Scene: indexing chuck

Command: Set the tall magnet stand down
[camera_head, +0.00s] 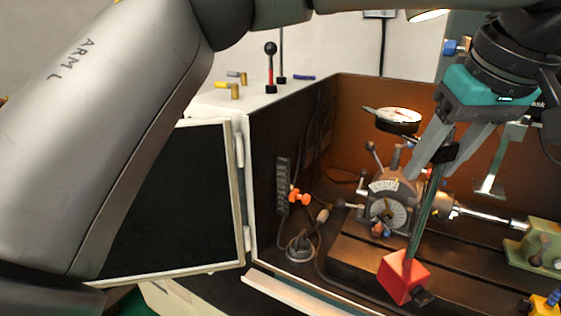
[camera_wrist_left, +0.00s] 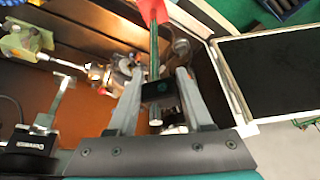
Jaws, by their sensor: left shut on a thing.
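The tall magnet stand has a red base block (camera_head: 403,277) and a dark upright post (camera_head: 426,215). My left gripper (camera_head: 437,160) is shut on the upper part of the post, at a black clamp block. The stand leans slightly, with the base low over the front of the machine bed. I cannot tell whether the base touches the bed. In the left wrist view my left gripper (camera_wrist_left: 160,92) has its fingers on both sides of the black block, and the red base (camera_wrist_left: 153,10) is at the top edge. My right gripper is not in view.
The indexing chuck (camera_head: 388,205) sits just left of the post. A dial gauge (camera_head: 398,117) is above it. A green tailstock (camera_head: 543,245) stands right. An open door (camera_head: 165,200) and cabinet wall bound the left. A red-black stand (camera_head: 270,68) is on the cabinet top.

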